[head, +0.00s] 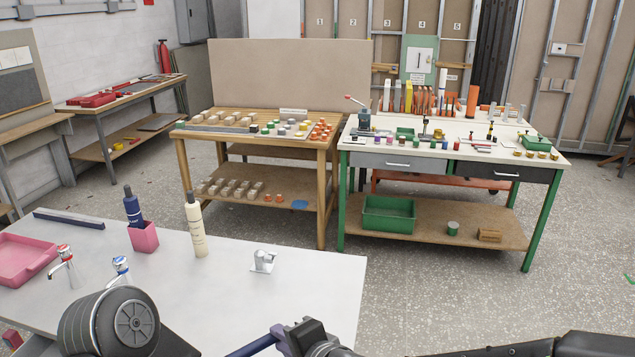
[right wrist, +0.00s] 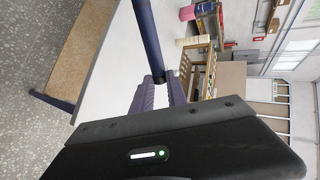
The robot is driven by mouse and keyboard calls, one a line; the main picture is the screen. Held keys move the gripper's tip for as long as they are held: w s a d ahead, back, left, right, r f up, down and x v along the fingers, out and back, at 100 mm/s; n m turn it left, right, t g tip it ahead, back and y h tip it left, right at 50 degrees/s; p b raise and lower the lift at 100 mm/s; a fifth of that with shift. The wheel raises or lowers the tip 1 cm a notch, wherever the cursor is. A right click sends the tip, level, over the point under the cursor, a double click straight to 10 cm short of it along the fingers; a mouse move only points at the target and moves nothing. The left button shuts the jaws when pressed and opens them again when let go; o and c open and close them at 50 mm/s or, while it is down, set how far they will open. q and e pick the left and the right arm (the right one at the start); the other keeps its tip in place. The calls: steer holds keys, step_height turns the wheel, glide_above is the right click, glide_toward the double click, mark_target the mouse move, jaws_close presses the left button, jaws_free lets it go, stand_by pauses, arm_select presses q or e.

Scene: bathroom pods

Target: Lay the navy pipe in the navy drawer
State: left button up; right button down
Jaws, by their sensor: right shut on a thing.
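The navy pipe (head: 256,345) shows at the bottom edge of the head view, over the front of the white table. My right gripper (head: 284,338) is shut on it. In the right wrist view the pipe (right wrist: 147,40) runs up from between the fingers (right wrist: 158,94), and its far end is cut off by the frame. I cannot make out a navy drawer for certain. The far green-legged bench has a grey drawer (head: 385,163) and a dark drawer (head: 520,175), both shut. My left gripper is out of view.
The white table (head: 300,305) holds a pink tray (head: 22,258), two taps, a navy bottle (head: 133,210) in a pink cup (head: 144,238), a cream bottle (head: 196,228), a chrome fitting (head: 263,261) and a long navy bar (head: 68,218). Floor is clear right of the table.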

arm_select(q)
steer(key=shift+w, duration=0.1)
arm_select(e)
steer(key=shift+w+f, duration=0.1)
steer(key=shift+w, duration=0.05)
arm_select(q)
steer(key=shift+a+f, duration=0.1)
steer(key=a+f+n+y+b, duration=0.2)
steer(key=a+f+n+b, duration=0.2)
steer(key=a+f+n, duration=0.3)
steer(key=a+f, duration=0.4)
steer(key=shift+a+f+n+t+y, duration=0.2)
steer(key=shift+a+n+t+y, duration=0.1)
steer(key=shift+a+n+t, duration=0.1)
arm_select(e)
steer(key=w+d+f+m+h, duration=0.2)
steer(key=w+d, duration=0.1)
steer(key=d, duration=0.5)
steer(key=w+d+f+m+t+h, duration=0.1)
steer(key=w+d+f+m+h, duration=0.1)
steer(key=d, duration=0.7)
steer(key=w+d+f+m+t+h, duration=0.1)
steer(key=w+d+f+m+h, duration=0.2)
steer(key=d, duration=0.5)
steer(key=shift+w+d+f, duration=0.4)
steer(key=shift+w+f, duration=0.2)
steer(key=shift+w, duration=0.3)
